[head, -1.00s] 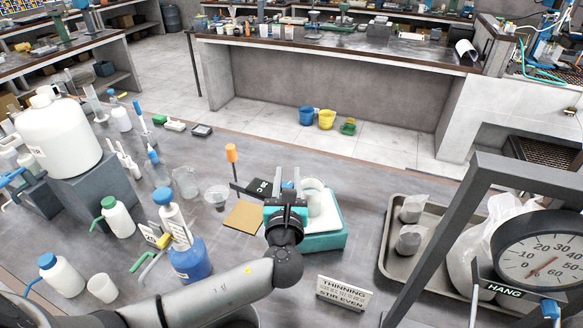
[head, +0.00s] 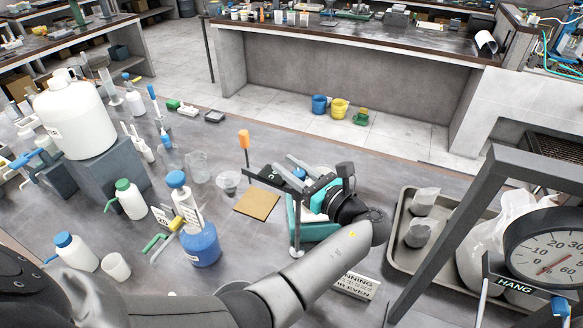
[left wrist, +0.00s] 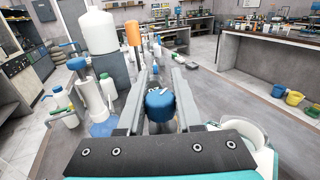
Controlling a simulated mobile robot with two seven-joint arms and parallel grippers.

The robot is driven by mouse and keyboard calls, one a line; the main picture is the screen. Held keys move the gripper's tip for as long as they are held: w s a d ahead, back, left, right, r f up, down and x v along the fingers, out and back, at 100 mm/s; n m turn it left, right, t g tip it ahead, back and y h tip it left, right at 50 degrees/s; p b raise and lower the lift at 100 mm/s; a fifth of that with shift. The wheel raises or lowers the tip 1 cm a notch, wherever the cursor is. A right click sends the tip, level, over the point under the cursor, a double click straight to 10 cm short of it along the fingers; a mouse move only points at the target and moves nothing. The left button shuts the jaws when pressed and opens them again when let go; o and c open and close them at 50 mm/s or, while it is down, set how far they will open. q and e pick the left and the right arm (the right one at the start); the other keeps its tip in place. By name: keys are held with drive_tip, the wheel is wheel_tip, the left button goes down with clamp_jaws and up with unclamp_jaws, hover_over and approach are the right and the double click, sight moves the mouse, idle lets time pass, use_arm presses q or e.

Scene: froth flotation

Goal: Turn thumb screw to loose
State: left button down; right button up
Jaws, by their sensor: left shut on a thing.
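A blue knob (head: 299,173), which looks like the thumb screw, sits between the fingers of my left gripper (head: 280,161). In the left wrist view the blue knob (left wrist: 160,104) has a pale mark on top and a finger on each side of it. A black labelled piece (head: 262,174) lies beside the fingers. My right gripper is not in view.
An orange-topped rod (head: 244,140) stands just left of the gripper, near a tan square (head: 257,204). A grey tray (head: 396,252) and a hanging dial scale (head: 550,256) are right.

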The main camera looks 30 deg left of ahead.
use_arm(q)
drive_tip(key=shift+s+n+g, duration=0.1)
drive_tip(key=shift+n+g, duration=0.3)
drive_tip(key=shift+g, duration=0.2)
drive_tip(key=shift+a, duration=0.1)
drive_tip(key=c, duration=0.6)
unclamp_jaws()
drive_tip(key=shift+r, duration=0.15)
wheel_tip(320, 180, up, 20)
drive_tip(key=shift+f+p, duration=0.1)
drive_tip(key=shift+p, duration=0.45)
